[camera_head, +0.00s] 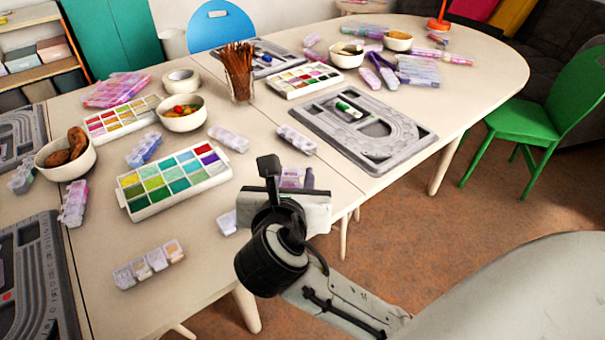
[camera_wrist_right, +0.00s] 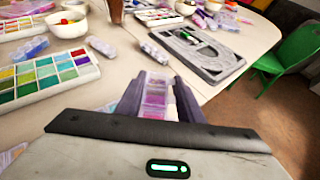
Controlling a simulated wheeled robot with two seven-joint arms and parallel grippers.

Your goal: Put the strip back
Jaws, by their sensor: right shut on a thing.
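My right gripper (camera_head: 285,190) is over the near edge of the pale table. In the right wrist view, my right gripper (camera_wrist_right: 159,98) is shut on a clear bead strip (camera_wrist_right: 157,88) with pink and purple compartments. The strip points away from the wrist, and its near end is hidden by the gripper body. In the head view only a purple part of the strip (camera_head: 293,177) shows past the gripper. I cannot tell whether the strip touches the table. My left gripper is not in view.
Other bead strips lie loose, including one with orange beads (camera_head: 149,263) and one near the middle (camera_head: 297,139). A colour palette box (camera_head: 126,208) lies left of my gripper. A grey bead board (camera_head: 330,143) lies behind right. A brush jar (camera_head: 240,94) and bowls (camera_head: 183,122) stand behind.

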